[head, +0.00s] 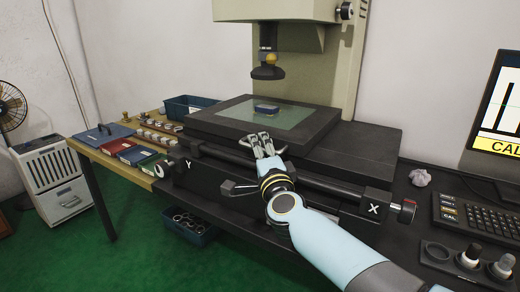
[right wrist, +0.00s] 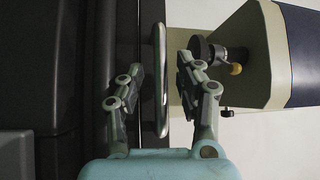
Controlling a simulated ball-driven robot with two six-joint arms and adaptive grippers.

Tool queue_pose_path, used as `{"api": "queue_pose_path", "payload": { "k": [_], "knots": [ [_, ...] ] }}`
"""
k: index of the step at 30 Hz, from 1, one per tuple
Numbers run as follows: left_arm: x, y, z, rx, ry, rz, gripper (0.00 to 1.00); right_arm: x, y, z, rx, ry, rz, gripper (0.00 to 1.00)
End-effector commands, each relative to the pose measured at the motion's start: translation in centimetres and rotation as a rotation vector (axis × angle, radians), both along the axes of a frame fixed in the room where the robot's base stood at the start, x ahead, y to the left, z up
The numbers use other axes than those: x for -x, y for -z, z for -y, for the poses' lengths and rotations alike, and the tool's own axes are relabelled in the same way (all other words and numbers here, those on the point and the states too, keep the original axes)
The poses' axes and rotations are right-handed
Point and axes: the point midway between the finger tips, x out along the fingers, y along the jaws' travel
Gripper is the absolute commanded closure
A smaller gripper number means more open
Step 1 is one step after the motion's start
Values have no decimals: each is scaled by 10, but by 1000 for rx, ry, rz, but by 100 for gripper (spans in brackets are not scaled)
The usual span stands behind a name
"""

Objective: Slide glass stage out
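The glass stage (head: 228,128) is a dark, flat frame around a pale glass pane (head: 285,118), on the black bed of the measuring machine. A small blue block (head: 266,109) rests on the glass. My right gripper (head: 256,139) is at the stage's front edge in the head view. In the right wrist view the right gripper (right wrist: 161,66) is open, its two fingers on either side of a shiny metal handle (right wrist: 160,80), with gaps visible on both sides. The handle is mostly hidden by the gripper in the head view. My left gripper is not in view.
The machine's lens head (head: 267,70) hangs above the stage. The X knob (head: 408,211) is at the front right, beside a keyboard (head: 480,220) and monitor (head: 505,100). A wooden side table with boxes (head: 115,146) and a blue bin (head: 190,105) stands left.

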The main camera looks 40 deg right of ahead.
Motion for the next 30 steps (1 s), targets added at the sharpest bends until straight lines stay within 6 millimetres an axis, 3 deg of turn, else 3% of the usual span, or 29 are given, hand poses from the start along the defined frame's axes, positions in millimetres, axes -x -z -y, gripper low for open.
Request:
{"api": "queue_pose_path", "payload": {
  "k": [2,11,30],
  "knots": [
    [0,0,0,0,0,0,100,0,0,0,0,0,0,65],
    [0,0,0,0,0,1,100,0,0,0,0,0,0,100],
    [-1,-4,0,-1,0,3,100,8,1,3,1,0,-5,100]
  ]
}}
